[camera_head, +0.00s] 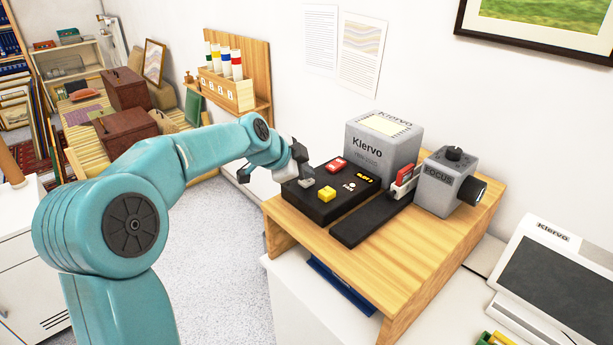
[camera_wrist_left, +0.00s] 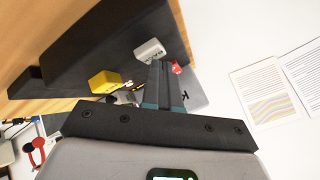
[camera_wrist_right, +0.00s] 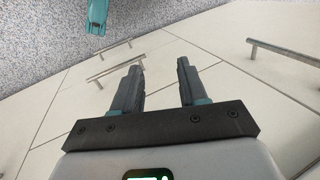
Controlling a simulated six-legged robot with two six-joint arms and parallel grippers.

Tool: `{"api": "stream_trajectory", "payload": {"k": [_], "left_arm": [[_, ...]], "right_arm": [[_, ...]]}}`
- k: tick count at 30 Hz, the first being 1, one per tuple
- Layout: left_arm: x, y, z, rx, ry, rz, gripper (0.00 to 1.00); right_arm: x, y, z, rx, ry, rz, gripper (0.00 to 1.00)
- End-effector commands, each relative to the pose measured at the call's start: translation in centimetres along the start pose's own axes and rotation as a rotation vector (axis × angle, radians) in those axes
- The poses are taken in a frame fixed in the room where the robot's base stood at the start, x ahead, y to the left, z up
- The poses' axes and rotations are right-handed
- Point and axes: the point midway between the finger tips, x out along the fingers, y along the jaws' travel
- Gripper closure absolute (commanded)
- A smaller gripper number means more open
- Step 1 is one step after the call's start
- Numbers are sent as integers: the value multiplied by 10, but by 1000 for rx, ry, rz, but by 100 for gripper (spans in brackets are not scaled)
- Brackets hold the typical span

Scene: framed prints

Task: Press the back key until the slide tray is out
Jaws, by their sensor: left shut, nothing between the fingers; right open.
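A black control box (camera_head: 340,205) on a wooden stand has a red key (camera_head: 337,164), a yellow key (camera_head: 326,194) and a light grey key (camera_head: 306,183). My left gripper (camera_head: 298,163) is shut and empty, close above the grey key; contact cannot be told. In the left wrist view its fingertips partly cover the keys. My right gripper (camera_wrist_right: 158,67) is open and empty.
A grey FOCUS unit (camera_head: 447,185) with a lens stands right of the tray on the wooden stand (camera_head: 400,270). A Klervo screen device (camera_head: 555,280) is at right. White drawers with handles (camera_wrist_right: 285,53) face my right gripper.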

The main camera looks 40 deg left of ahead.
Motion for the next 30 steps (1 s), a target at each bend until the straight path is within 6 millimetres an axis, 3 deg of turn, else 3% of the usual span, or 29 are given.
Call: {"api": "stream_trajectory", "payload": {"k": [8, 20, 30], "left_arm": [[-13, -9, -9, 0, 0, 1, 100], [-14, -10, -10, 0, 0, 0, 100], [-36, -26, -26, 0, 1, -1, 100]], "right_arm": [[-12, -4, 0, 0, 0, 0, 57], [-12, -4, 0, 0, 0, 0, 57], [-32, -12, 1, 0, 0, 0, 57]]}}
